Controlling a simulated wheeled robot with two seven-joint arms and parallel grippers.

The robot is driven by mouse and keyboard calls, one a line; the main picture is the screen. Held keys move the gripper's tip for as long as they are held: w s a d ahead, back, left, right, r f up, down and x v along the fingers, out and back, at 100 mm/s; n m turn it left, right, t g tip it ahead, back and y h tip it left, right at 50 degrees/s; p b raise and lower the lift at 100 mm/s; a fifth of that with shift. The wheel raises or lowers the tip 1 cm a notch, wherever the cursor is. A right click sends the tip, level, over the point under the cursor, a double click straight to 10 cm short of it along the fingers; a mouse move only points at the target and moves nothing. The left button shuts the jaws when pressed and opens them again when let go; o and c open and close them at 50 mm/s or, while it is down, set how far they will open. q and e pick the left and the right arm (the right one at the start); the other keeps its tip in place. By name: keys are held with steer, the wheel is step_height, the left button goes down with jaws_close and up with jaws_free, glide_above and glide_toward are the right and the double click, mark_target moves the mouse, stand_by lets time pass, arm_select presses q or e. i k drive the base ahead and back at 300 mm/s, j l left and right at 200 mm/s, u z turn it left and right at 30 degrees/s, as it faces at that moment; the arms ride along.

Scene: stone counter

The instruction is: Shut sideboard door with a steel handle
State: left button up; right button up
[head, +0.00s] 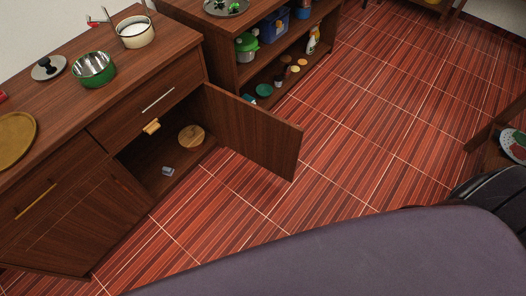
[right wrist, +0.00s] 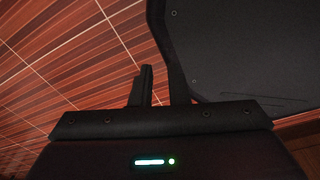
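The dark wood sideboard (head: 70,140) stands at the left in the head view. One of its doors (head: 250,132) stands wide open, swung out to the right over the floor. The open compartment (head: 150,172) is visible. A steel-coloured bar handle (head: 157,98) shows on the drawer front above it; no handle shows on the visible face of the open door. The lower left door (head: 75,225) is at the left. My right gripper (right wrist: 158,82) shows only in the right wrist view, over the floor; its opening is unclear against dark parts. My left gripper is not in view.
A round wooden board (head: 191,135) and a small grey item (head: 168,171) lie in the compartment. A green bowl (head: 93,70) and a pot (head: 135,32) stand on top. An open shelf unit (head: 230,50) stands beyond the door. Tiled floor (head: 340,150) is clear.

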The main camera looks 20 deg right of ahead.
mark_target(271, 140)
steer(key=u, duration=1.7)
steer(key=k+l, duration=0.1)
steer(key=l, duration=0.35)
steer(key=k+l+u, duration=0.1)
steer(key=l, duration=0.3)
steer(key=k+l, duration=0.15)
steer(key=l, duration=0.3)
steer(key=k+l+u, duration=0.1)
steer(key=l, duration=0.3)
steer(key=k+l+u, duration=0.1)
steer(key=l, duration=0.3)
steer(key=k+l, duration=0.25)
steer(key=l, duration=0.15)
steer(key=k+l, duration=0.15)
steer(key=l, duration=0.25)
steer(key=k+l, duration=0.15)
steer(key=l, duration=0.25)
steer(key=k+l, duration=0.15)
steer(key=l, duration=0.25)
steer(key=k+l, duration=0.15)
steer(key=l, duration=0.25)
